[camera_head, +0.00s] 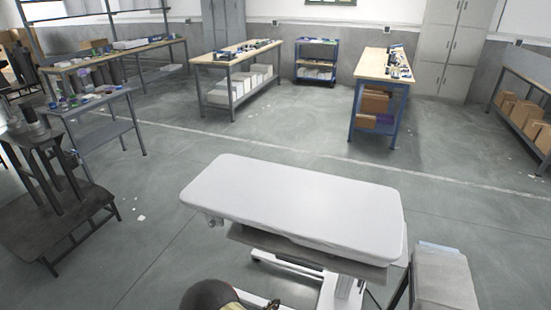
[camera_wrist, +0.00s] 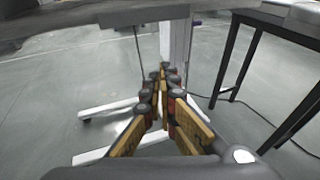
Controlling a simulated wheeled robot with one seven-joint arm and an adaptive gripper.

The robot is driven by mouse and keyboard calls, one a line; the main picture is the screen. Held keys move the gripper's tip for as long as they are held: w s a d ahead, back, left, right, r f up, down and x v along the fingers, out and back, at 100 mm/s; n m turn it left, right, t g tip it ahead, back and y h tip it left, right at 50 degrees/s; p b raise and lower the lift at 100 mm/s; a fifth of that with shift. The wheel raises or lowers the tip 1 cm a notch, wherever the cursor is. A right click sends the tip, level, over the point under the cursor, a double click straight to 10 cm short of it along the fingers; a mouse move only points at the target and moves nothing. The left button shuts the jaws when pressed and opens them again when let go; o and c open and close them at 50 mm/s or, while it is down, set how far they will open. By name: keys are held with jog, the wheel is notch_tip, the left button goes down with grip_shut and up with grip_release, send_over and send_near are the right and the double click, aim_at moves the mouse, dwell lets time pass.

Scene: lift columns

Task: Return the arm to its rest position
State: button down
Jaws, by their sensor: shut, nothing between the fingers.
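My gripper (camera_wrist: 163,72) shows in the wrist view with its yellow and dark fingers together at the tips. It is shut and holds nothing. It points toward the white column and legs (camera_wrist: 175,45) under a table, below the tabletop's underside (camera_wrist: 110,20). In the head view, only a dark rounded part of my arm and a bit of yellow show at the bottom edge; the fingertips are not clearly visible there.
A white padded table (camera_head: 300,200) stands close in front of me. A grey box-like stand (camera_head: 443,278) is at its right, and a dark metal stand (camera_head: 50,215) is at the left. Workbenches (camera_head: 235,60) line the back. Floor (camera_head: 150,250) left of the table is mostly clear.

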jog(key=s+d+r+m+g+y, duration=0.1)
jog(key=s+d+r+m+g, duration=0.5)
jog(key=s+r+m, duration=0.25)
jog(key=s+d+r+m+g+y, duration=0.1)
jog(key=s+d+r+m+g, duration=0.5)
jog(key=r, duration=0.4)
jog(key=s+d+r+m+t+y, duration=0.2)
jog(key=s+r+m, duration=0.1)
jog(key=r, duration=0.5)
jog(key=s+d+r+m+t+y, duration=0.1)
jog(key=s+d+r+m+y, duration=0.2)
jog(key=r+m, duration=0.3)
jog(key=s+d+r+m+t+y, duration=0.2)
jog(key=s+d+r+m+y, duration=0.1)
jog(key=r, duration=0.9)
jog(key=shift+s+r+m+t, duration=0.25)
jog(key=shift+s+m+t, duration=0.05)
jog(key=shift+s+m, duration=0.55)
jog(key=c, duration=2.6)
grip_release()
